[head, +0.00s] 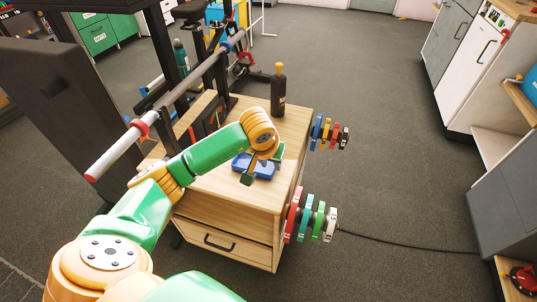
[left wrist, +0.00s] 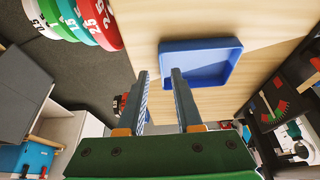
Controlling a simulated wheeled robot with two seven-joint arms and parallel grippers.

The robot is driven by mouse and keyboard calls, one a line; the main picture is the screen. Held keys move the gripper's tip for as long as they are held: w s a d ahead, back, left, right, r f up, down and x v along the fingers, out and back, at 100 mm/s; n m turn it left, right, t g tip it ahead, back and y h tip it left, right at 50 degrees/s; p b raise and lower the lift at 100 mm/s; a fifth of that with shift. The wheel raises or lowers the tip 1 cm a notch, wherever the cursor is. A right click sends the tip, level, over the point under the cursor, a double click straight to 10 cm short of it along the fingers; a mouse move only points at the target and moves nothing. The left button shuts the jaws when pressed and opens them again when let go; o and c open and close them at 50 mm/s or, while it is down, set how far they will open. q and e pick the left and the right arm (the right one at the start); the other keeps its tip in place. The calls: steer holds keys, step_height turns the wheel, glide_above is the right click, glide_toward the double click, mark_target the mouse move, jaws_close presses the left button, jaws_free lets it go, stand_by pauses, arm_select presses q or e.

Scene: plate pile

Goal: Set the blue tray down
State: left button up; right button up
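The blue tray (head: 239,163) lies on the wooden top of a cabinet in the head view, partly covered by my left gripper (head: 262,167). In the left wrist view the tray (left wrist: 205,62) appears flat and empty on the wood, just past the fingertips. My left gripper (left wrist: 159,72) is open, with a clear gap between its fingers. One finger overlaps the tray's left part in that view, and the other is off to its left. I cannot tell whether either finger touches the tray. My right gripper is not in view.
The wooden cabinet (head: 225,218) carries a dark bottle (head: 278,90) at the back. Coloured weight plates (head: 310,218) hang on its right side. A long barbell bar (head: 170,105) on a black rack crosses at the left. The floor to the right is open.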

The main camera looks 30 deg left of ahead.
arm_select(q)
steer(key=v, duration=0.6)
steer(key=shift+r, duration=0.25)
steer(key=shift+s, duration=0.15)
